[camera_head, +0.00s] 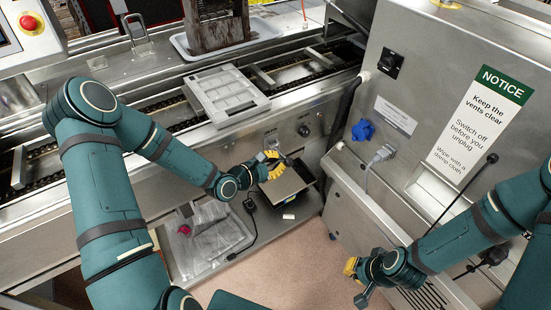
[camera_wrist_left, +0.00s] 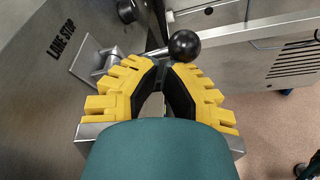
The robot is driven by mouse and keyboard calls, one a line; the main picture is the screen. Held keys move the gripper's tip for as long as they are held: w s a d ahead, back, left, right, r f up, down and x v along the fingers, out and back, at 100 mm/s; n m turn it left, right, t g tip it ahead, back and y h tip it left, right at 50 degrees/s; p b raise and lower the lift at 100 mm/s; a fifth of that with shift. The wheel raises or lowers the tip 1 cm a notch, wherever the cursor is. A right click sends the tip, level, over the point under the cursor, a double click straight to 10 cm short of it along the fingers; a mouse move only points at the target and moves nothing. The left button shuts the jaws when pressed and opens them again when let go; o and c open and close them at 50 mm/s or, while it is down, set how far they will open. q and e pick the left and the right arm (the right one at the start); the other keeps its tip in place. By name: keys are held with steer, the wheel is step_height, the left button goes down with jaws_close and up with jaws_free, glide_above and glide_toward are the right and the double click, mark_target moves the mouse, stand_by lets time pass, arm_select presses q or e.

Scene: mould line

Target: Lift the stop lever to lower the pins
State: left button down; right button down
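The stop lever shows in the left wrist view as a rod with a black ball knob (camera_wrist_left: 185,46). It comes from a metal bracket (camera_wrist_left: 92,62) on the steel panel beside the words LANE STOP. The yellow fingers of my left gripper (camera_wrist_left: 163,68) are close together at the rod, just short of the knob. Whether they grip it or only stand around it is unclear. In the head view my left gripper (camera_head: 273,165) is at the line's front panel, hiding most of the lever. My right gripper (camera_head: 354,270) hangs low at the right, its fingers partly hidden. I cannot make out the pins.
A grey framed plate (camera_head: 226,98) lies across the conveyor (camera_head: 160,112). A pale tray (camera_head: 262,33) with a dark block (camera_head: 213,28) stands behind it. A steel cabinet (camera_head: 440,50) with a notice is at the right. Clear bags (camera_head: 205,240) lie on a low shelf.

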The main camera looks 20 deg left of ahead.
arm_select(q)
steer(key=shift+r+n+p, duration=0.45)
steer(key=shift+n+p, duration=0.15)
steer(key=shift+p, duration=0.1)
steer(key=shift+w+r, duration=0.1)
steer(key=shift+r+p, duration=0.7)
steer(key=shift+p, duration=0.05)
